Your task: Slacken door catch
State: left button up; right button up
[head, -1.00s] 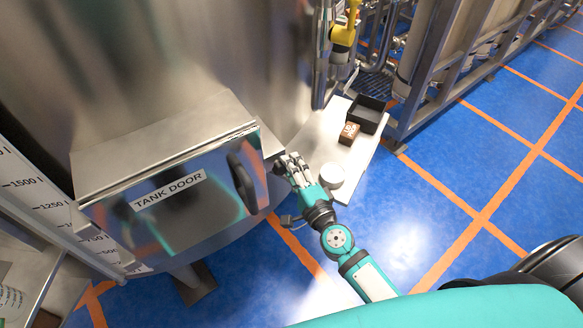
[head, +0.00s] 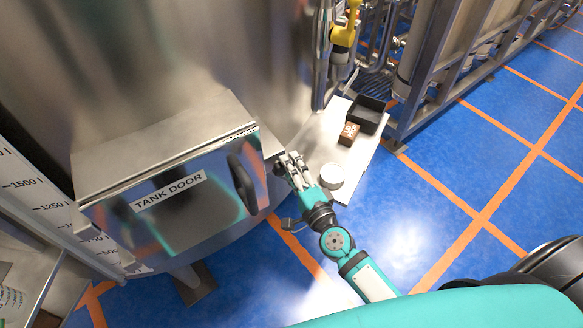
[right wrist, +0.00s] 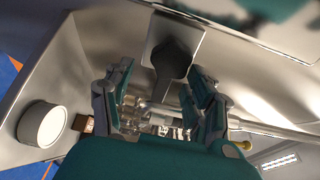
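The tank door (head: 170,190) is a closed metal panel with a "TANK DOOR" label and a dark upright handle (head: 242,184). The door catch, a dark knob (right wrist: 172,58) on a square metal plate, shows in the right wrist view. In the head view it is mostly hidden by my right gripper (head: 287,165), at the door's right side. My right gripper (right wrist: 160,82) is open. Its fingers stand apart on either side of the knob, which lies just beyond their tips; I cannot tell whether they touch it. My left gripper is not in view.
A pale shelf (head: 318,140) right of the door holds a white round tub (head: 331,175), a small brown box (head: 348,133) and a black tray (head: 368,112). A yellow device (head: 343,34) hangs above. A metal frame (head: 425,85) stands at right. Blue floor (head: 430,235) is clear.

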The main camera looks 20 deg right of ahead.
jog(key=s+d, duration=0.1)
jog(key=s, duration=1.1)
jog(key=shift+d+r, duration=0.15)
jog(key=shift+d, duration=0.2)
jog(key=s+d+f+n+g+b, duration=0.1)
jog(key=s+f+n+g, duration=0.25)
jog(key=f, duration=0.85)
jog(key=s+d+f+n+g+b, duration=0.15)
jog(key=f+n, duration=0.25)
jog(key=f, duration=0.7)
jog(key=s+f+n+g+b, duration=0.1)
jog(key=s+f+n+g, duration=0.25)
jog(key=f, duration=0.85)
jog(key=s+d+f+n+g+h+b, duration=0.1)
jog(key=s+f+n+g, duration=0.3)
jog(key=s+f, duration=0.5)
jog(key=s+d+f+n+g+h+b, duration=0.1)
jog(key=s+f+n+g, duration=0.3)
jog(key=s+f, duration=0.5)
jog(key=s+d, duration=0.1)
jog(key=s, duration=0.3)
jog(key=shift+s+d, duration=0.25)
jog(key=shift+d, duration=0.1)
